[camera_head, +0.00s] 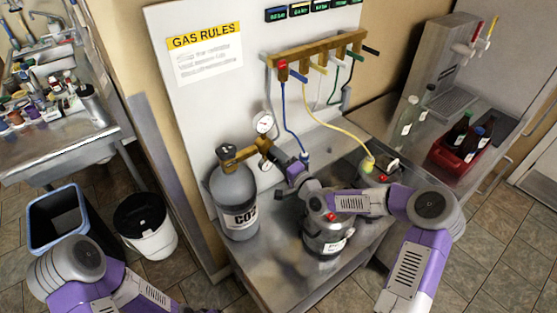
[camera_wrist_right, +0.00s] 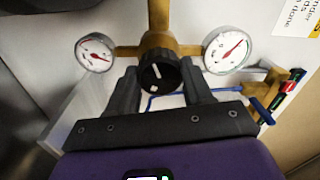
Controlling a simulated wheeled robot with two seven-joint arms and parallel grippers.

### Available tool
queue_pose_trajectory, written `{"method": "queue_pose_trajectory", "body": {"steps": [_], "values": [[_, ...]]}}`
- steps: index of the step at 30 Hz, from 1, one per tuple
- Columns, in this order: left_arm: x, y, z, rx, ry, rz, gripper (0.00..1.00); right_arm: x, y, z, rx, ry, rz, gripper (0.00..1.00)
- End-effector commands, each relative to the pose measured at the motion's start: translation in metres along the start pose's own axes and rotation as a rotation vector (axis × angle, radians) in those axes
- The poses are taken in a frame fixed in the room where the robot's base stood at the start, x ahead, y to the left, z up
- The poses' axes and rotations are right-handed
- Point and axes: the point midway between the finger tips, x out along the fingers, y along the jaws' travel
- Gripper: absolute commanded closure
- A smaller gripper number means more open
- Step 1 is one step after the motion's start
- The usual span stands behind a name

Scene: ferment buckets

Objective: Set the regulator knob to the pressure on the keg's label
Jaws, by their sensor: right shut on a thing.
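The regulator is brass, with a black round knob (camera_wrist_right: 160,73) bearing a white pointer mark. It sits between two white dial gauges, a left one (camera_wrist_right: 95,52) and a right one (camera_wrist_right: 226,50). My right gripper (camera_wrist_right: 160,84) is shut on the knob, one dark finger on each side. In the head view the regulator (camera_head: 255,151) tops a grey CO2 cylinder (camera_head: 237,192), with my gripper against it. A steel keg (camera_head: 318,240) stands partly behind my right arm. Its white label (camera_head: 334,246) is too small to read. My left arm shows at lower left; its fingers are out of frame.
A second keg (camera_head: 366,178) with a yellow hose stands behind my right arm. A brass manifold (camera_head: 318,50) with coloured hoses hangs on the white panel. A red bottle crate (camera_head: 455,158) stands at right. Two bins stand on the floor at left.

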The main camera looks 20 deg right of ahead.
Motion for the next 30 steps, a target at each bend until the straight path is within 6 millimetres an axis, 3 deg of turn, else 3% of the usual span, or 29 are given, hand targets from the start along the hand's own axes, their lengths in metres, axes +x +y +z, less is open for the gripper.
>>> {"method": "queue_pose_trajectory", "body": {"steps": [12, 27, 28, 30], "values": [[0.0035, -0.0013, -0.0002, 0.0, 0.0, 0.0, 0.57, -0.0004, 0.0012, 0.0015, 0.157, 0.002, 0.001, 0.8], [0.0036, -0.0014, -0.0002, 0.0, 0.0, 0.0, 0.57, -0.0003, 0.0011, 0.0017, 0.17, 0.002, 0.002, 0.8], [0.0036, -0.0014, -0.0002, 0.0, 0.0, 0.0, 0.57, -0.0003, 0.0011, 0.0017, 0.17, 0.002, 0.002, 0.45], [0.0036, -0.0014, -0.0002, 0.0, 0.0, 0.0, 0.57, -0.0002, 0.001, 0.0015, 0.17, 0.002, 0.001, 0.34]]}}
